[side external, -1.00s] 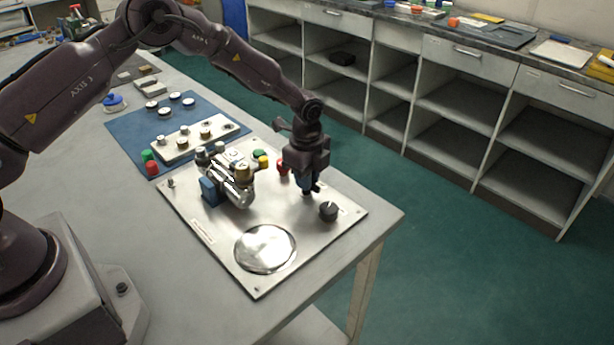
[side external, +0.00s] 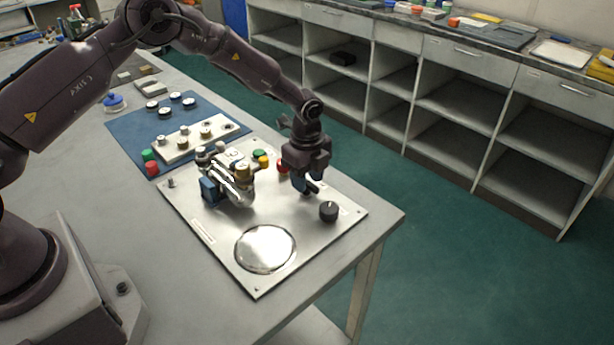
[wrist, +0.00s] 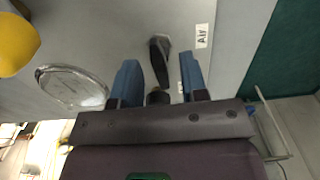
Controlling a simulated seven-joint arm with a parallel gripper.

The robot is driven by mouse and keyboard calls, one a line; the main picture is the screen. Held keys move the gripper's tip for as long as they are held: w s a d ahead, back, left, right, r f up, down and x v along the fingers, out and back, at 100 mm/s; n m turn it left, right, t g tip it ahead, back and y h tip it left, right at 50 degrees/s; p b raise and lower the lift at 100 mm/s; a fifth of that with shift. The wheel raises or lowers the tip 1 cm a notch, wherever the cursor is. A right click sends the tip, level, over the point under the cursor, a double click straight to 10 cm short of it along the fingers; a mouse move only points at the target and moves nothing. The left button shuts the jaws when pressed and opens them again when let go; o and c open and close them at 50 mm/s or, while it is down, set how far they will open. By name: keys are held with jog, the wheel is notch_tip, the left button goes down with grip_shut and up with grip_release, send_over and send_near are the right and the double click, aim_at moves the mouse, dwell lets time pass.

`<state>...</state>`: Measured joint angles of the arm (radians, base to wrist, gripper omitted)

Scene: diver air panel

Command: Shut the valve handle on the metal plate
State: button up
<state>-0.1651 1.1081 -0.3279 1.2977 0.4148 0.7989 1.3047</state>
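The metal plate (side external: 215,238) lies on the near end of the table. A black knob-like handle (side external: 328,211) stands near its right edge. In the wrist view, a dark elongated handle (wrist: 160,55), seemingly the same part, shows between the blue fingers, beside an "AIR" label. My gripper (side external: 307,187) is above the plate, behind and slightly left of the black handle in the side view. Its two fingers are spread with nothing held between them, as the wrist view also shows (wrist: 158,80). I cannot tell the handle's exact turn position.
A shiny cylinder assembly (side external: 232,185) stands on the plate left of my gripper. A red knob (side external: 282,167) is close behind it. A round shiny disc (side external: 265,250) lies at the plate's front. A blue mat (side external: 125,130) with fittings is farther back. The table edge is close on the right.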

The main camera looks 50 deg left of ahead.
notch_tip(320, 180, up, 13)
dwell(0.7)
